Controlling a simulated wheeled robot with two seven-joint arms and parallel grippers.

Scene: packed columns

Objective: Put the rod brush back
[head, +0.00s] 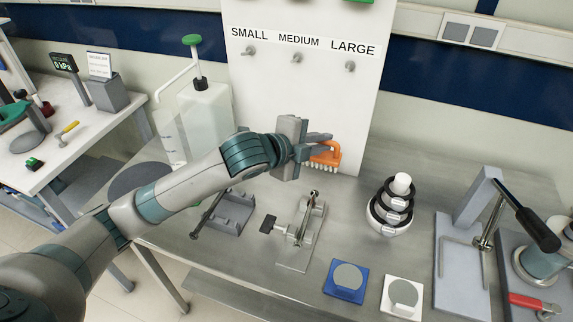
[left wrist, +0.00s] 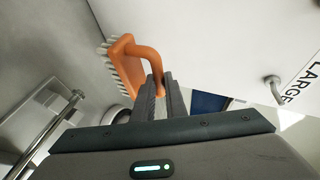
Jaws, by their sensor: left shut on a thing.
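An orange brush (head: 325,155) with white bristles is in my left gripper (head: 310,148), in front of the lower part of the white board. The bristles point down in the head view. In the left wrist view the orange brush (left wrist: 125,65) shows with its curved handle between the two fingers of the left gripper (left wrist: 160,92), which are shut on it. The white board (head: 290,90) carries the labels SMALL, MEDIUM and LARGE, each with a metal peg below it. The LARGE peg (head: 349,66) is bare and above the brush. My right gripper is not in view.
On the metal bench stand a clamp fixture (head: 297,235), a black and white ringed stack (head: 390,205), a blue pad (head: 345,280), a white pad (head: 401,297) and a lever press (head: 480,215). A translucent bottle (head: 205,120) with a green top stands left of the board.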

